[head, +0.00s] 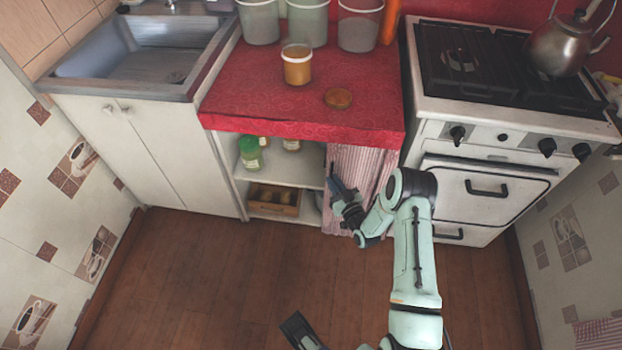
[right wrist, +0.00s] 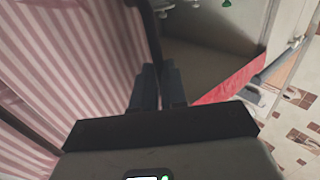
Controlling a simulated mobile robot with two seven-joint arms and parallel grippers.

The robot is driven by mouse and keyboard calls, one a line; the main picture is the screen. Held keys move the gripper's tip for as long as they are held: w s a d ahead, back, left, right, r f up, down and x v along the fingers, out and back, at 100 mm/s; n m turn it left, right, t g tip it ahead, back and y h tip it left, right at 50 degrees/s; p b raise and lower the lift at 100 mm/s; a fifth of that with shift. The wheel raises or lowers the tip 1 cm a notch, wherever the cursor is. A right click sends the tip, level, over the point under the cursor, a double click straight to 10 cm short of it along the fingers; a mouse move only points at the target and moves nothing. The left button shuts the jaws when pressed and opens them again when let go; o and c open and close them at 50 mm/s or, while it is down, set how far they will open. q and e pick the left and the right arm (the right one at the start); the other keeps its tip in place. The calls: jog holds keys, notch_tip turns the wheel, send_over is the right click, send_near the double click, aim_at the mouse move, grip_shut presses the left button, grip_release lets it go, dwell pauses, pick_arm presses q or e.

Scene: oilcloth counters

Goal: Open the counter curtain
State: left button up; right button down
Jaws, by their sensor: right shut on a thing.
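The red-and-white striped counter curtain (head: 370,165) hangs under the red counter, bunched over the right part of the opening. It also fills the left side of the right wrist view (right wrist: 70,60). My right gripper (head: 335,183) is at the curtain's left edge, shut on it; its fingers (right wrist: 159,88) show close together around that edge in the right wrist view. The left part of the opening is uncovered and shows white shelves (head: 300,172). A dark gripper part, my left gripper (head: 298,328), shows low in the head view, away from the curtain; its jaws are unclear.
A green-lidded jar (head: 250,153) and a wooden crate (head: 274,199) stand on the shelves. The red countertop (head: 240,95) holds tubs. A stove (head: 490,190) stands right of the curtain, a sink cabinet (head: 165,150) left. The wooden floor (head: 210,270) is clear.

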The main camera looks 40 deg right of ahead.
pick_arm(q)
jog(key=shift+s+d+r, duration=0.1)
jog(key=shift+s, duration=0.15)
pick_arm(e)
jog(key=shift+s+d+f, duration=0.1)
jog(key=shift+s+d, duration=0.55)
jog(key=shift+s, duration=0.25)
jog(key=shift+s+d+f, duration=0.1)
jog(key=shift+s+d, duration=0.55)
jog(key=shift+s, duration=0.25)
jog(key=c, duration=1.2)
grip_release()
jog(key=shift+o, duration=0.2)
jog(key=shift+r, duration=0.1)
pick_arm(q)
jog(key=shift+g+h, duration=0.3)
jog(key=shift+g, duration=0.2)
jog(key=s, duration=0.1)
jog(key=s+d+r+p, duration=0.1)
jog(key=s+r+p, duration=0.1)
jog(key=shift+d+r, duration=0.2)
jog(key=shift+d, duration=0.05)
pick_arm(e)
jog(key=v, duration=1.3)
jog(key=shift+s, duration=0.15)
pick_arm(q)
jog(key=shift+r, duration=0.1)
pick_arm(e)
jog(key=shift+a+r, duration=0.1)
jog(key=shift+a, duration=0.05)
